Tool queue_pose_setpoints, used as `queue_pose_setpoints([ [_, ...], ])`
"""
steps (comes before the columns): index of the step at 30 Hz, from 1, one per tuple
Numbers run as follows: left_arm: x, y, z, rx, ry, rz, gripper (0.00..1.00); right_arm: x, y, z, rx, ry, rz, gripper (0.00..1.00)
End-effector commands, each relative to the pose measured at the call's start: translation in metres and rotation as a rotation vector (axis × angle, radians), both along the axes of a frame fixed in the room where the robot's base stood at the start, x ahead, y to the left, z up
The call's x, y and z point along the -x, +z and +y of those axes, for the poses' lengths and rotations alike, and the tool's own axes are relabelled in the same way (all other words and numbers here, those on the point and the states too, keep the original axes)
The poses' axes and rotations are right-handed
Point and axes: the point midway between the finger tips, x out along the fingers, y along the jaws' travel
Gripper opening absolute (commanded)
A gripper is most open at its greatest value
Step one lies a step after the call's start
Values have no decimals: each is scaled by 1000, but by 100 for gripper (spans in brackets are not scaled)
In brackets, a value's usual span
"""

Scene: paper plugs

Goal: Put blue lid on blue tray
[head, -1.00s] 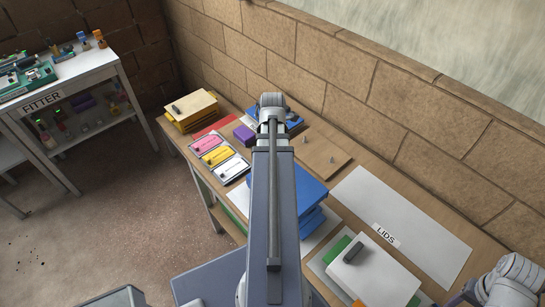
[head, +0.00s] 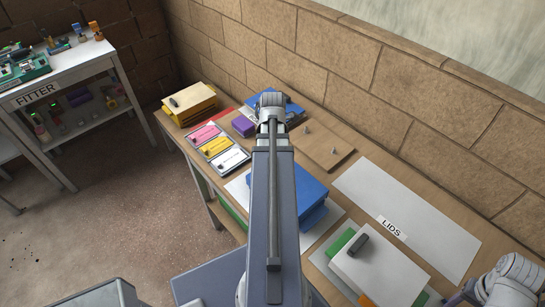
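Two blue things show in the head view. A flat blue slab (head: 313,190) lies on a blue stack near the middle of the table, partly hidden behind my arm. Another flat blue piece (head: 293,108) is at the back of the table, partly covered by the end of my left arm. I cannot tell for certain which is the lid and which the tray. My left arm reaches up the middle of the picture; its wrist hides its fingers. My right arm shows only at the lower right corner, with no fingers in sight.
A white sheet labelled LIDS (head: 410,215) lies bare at the right. A white lid with a dark handle (head: 375,268) sits on a stack in front. A yellow stack (head: 190,104), coloured cards (head: 215,146), a purple block (head: 243,126) and a brown pegged board (head: 322,150) are also on the table.

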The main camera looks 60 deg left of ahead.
Motion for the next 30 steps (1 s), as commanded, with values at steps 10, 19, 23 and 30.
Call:
queue_pose_setpoints([
  [10,0,-3,0,0,0,0,0,0,-3,0,0,0,0,57],
  [19,0,-6,0,0,0,0,0,0,-6,0,0,0,0,57],
  [23,0,-8,0,0,0,0,0,0,-8,0,0,0,0,57],
  [30,0,-11,0,0,0,0,0,0,-11,0,0,0,0,57],
])
